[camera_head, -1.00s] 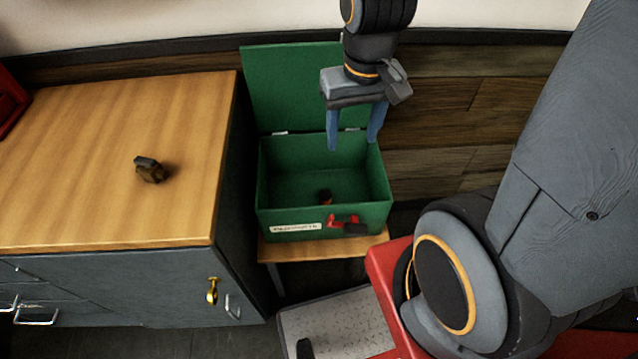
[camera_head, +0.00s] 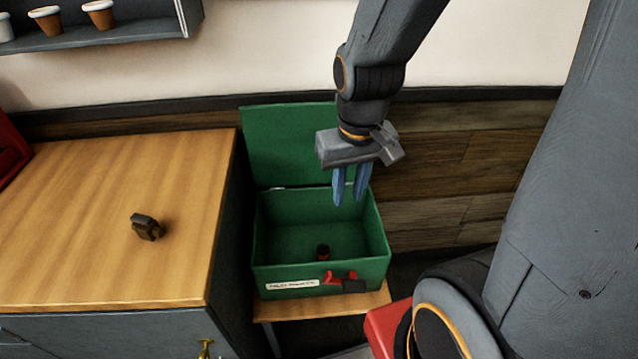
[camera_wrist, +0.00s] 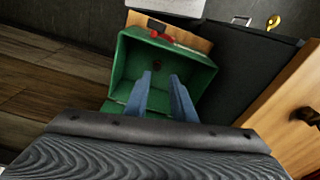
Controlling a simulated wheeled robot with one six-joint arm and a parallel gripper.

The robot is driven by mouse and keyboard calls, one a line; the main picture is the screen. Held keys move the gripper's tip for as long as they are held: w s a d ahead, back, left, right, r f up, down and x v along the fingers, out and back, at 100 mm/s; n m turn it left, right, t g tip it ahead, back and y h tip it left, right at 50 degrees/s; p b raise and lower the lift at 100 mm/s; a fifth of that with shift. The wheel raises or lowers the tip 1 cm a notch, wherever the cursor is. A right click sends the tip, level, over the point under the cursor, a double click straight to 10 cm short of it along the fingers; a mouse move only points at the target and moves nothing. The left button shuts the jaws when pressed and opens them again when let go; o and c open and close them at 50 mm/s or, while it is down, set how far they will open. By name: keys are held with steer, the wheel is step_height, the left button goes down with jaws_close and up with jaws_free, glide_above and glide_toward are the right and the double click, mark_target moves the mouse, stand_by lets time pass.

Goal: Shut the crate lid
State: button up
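The green crate (camera_head: 274,272) stands on a small wooden stand, with a red-and-black latch (camera_head: 341,280) on its front. Its green lid (camera_head: 285,145) is open, standing up at the back. A small dark and red piece (camera_head: 323,252) is inside on the floor. My gripper (camera_head: 349,201) points down over the back right part of the crate, in front of the lid's right side. Its blue fingers are empty, with a gap between them. In the wrist view the fingers (camera_wrist: 164,82) overlap the crate (camera_wrist: 130,62); whether they touch it is unclear.
A wooden-topped cabinet (camera_head: 120,265) stands close on the left with a small dark part (camera_head: 147,227) on it. A wood-panelled wall (camera_head: 440,165) is behind. A shelf with pots (camera_head: 100,15) hangs at upper left.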

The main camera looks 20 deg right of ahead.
steer(key=shift+w+r, duration=0.1)
steer(key=shift+w, duration=0.15)
steer(key=c, duration=0.3)
steer(key=shift+m+t, duration=0.5)
steer(key=shift+t, duration=0.1)
steer(key=w+r, duration=0.1)
steer(key=w, duration=0.3)
steer(key=w+d+r, duration=0.1)
steer(key=w+r, duration=0.1)
steer(key=w, duration=0.3)
steer(key=w+r+b, duration=0.1)
steer(key=w+r, duration=0.1)
steer(key=w, duration=0.2)
steer(key=shift+w+d, duration=0.25)
steer(key=shift+d, duration=0.1)
jaws_close()
steer(key=w+d+r+m+t+b, duration=0.1)
steer(key=w+d+r, duration=0.1)
steer(key=w+r, duration=0.35)
steer(key=w+d+r, duration=0.2)
steer(key=w+r, duration=0.1)
steer(key=w, duration=0.6)
steer(key=shift+h, duration=0.4)
steer(key=x, duration=0.3)
steer(key=p+x, duration=0.1)
steer(key=x, duration=0.2)
steer(key=p+x, duration=0.1)
steer(key=x, duration=0.2)
steer(key=shift+w+a+f, duration=0.1)
steer(key=shift+w, duration=0.25)
